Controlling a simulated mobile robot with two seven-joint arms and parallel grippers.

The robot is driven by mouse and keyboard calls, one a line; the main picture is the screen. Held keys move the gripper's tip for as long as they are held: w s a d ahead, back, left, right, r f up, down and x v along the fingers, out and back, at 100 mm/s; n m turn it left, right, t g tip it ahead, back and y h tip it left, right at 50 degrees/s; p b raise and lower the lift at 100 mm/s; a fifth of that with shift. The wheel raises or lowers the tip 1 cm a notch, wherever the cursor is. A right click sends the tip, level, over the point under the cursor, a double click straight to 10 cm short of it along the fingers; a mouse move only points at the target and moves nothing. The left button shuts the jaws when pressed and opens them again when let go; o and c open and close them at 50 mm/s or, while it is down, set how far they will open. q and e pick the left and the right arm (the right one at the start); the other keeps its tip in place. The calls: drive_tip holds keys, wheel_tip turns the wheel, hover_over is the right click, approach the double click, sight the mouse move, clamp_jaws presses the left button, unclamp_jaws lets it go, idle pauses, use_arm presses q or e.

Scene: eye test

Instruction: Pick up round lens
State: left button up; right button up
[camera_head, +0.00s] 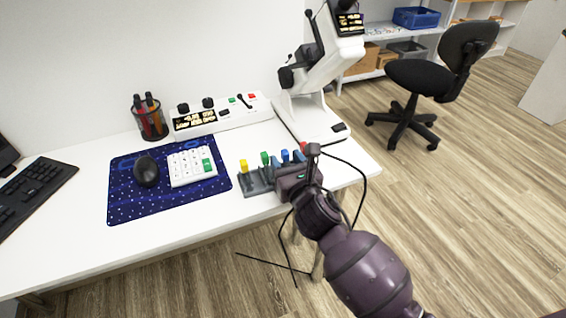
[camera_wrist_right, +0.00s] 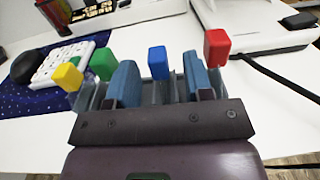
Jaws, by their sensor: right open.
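A grey rack (camera_head: 256,186) stands near the front right edge of the white table. Yellow (camera_head: 243,166), green (camera_head: 265,158), blue (camera_head: 285,156) and red (camera_wrist_right: 216,47) handles stick up from it. Their lower parts are hidden, so I cannot tell which belongs to a round lens. My right gripper (camera_head: 287,163) is at the rack's right part. In the wrist view its blue-padded fingers stand apart, with the blue handle (camera_wrist_right: 158,62) showing between them and the red one just right of the right finger. I cannot tell whether they touch it. My left gripper is out of view.
A blue mat (camera_head: 140,206) with a black mouse (camera_head: 147,171) and white keypad (camera_head: 192,166) lies left of the rack. Behind are a pen cup (camera_head: 150,120), a control box (camera_head: 220,116) and a white eye-test device (camera_head: 310,115). A black cable loops past the table's right edge.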

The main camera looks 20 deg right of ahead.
drive_tip(key=shift+w+r, duration=0.15)
drive_tip(key=shift+w, duration=0.45)
clamp_jaws()
